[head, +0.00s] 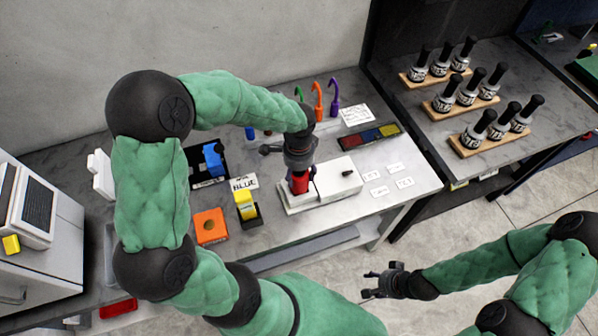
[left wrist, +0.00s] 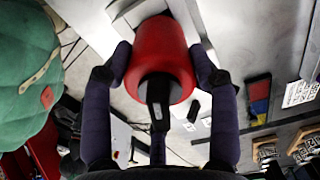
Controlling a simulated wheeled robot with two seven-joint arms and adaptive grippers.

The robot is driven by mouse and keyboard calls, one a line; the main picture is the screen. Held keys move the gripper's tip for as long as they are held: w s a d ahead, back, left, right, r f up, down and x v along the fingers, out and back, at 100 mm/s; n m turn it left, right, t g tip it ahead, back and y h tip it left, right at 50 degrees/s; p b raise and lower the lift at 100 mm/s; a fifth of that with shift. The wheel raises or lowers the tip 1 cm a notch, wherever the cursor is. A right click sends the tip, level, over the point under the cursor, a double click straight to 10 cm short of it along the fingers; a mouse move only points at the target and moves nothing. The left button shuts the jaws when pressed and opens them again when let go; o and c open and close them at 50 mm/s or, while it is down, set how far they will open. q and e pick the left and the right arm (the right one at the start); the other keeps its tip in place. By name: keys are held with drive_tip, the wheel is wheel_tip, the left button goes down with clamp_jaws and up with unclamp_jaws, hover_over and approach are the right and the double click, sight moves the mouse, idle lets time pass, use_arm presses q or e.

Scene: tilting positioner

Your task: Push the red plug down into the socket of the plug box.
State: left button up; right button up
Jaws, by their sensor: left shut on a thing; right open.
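My left gripper (head: 299,167) points down from above and is shut on the plug. In the left wrist view, the red plug (left wrist: 160,45) sits between the two dark fingers of my left gripper (left wrist: 162,72). The socket is hidden, so I cannot tell how deep the plug sits. My right gripper (head: 375,284) is open and empty, off the bench's front edge.
An orange block with a hole (head: 210,226), a yellow piece on a black stand (head: 246,208) and a blue piece (head: 213,160) stand left of the box. Coloured hooks (head: 318,100) and a tray of coloured sections (head: 369,136) lie behind. White labels (head: 379,192) lie to the right.

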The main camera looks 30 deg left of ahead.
use_arm(q)
drive_tip(key=shift+f, duration=0.3)
drive_tip(key=o, duration=1.4)
drive_tip(key=shift+o, duration=0.2)
drive_tip(key=shift+r, duration=0.15)
wheel_tip(320, 180, up, 12)
drive_tip(key=shift+f, duration=0.1)
